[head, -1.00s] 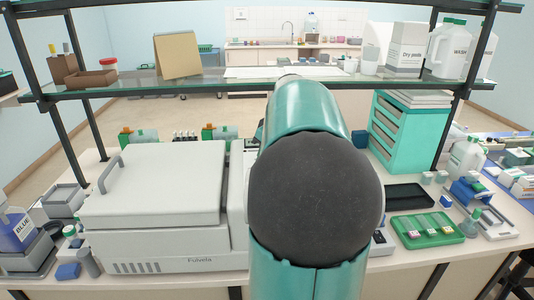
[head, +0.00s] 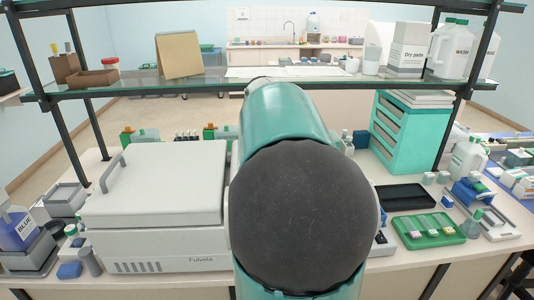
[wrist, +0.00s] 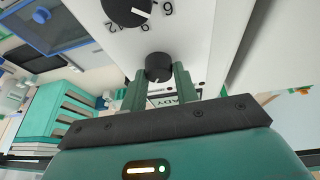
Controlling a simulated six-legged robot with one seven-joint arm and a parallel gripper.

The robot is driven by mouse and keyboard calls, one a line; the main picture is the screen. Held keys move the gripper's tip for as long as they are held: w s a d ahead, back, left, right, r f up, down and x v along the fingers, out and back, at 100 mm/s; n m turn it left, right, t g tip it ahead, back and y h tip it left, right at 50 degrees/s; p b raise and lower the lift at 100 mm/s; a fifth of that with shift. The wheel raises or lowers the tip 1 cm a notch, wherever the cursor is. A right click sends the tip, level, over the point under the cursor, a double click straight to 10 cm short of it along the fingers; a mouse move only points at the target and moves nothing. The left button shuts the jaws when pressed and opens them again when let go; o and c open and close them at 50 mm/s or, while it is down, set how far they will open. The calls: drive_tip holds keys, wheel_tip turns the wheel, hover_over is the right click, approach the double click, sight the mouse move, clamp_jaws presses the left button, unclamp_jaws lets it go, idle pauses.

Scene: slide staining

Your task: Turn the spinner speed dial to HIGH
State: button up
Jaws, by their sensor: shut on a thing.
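In the wrist view my gripper (wrist: 160,78) is shut on a small black dial (wrist: 158,66), with one green finger at each side of it. The dial sits on a pale control panel (wrist: 205,42). A larger black dial (wrist: 128,10) with a white pointer line and printed numbers is farther up the same panel. I cannot read a HIGH mark or the small dial's setting. A partly covered label shows between the fingers. In the head view my arm hides the gripper and the dials.
A white lidded machine (head: 160,215) stands left of my arm. To the right are a black tray (head: 403,196), a green slide tray (head: 428,243) and a teal drawer cabinet (head: 412,140). A glass shelf (head: 200,84) with bottles and boxes spans the bench above.

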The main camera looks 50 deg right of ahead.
drive_tip(key=shift+m, duration=0.5)
drive_tip(key=o, duration=1)
drive_tip(key=v, duration=1.4)
drive_tip(key=shift+w, duration=0.25)
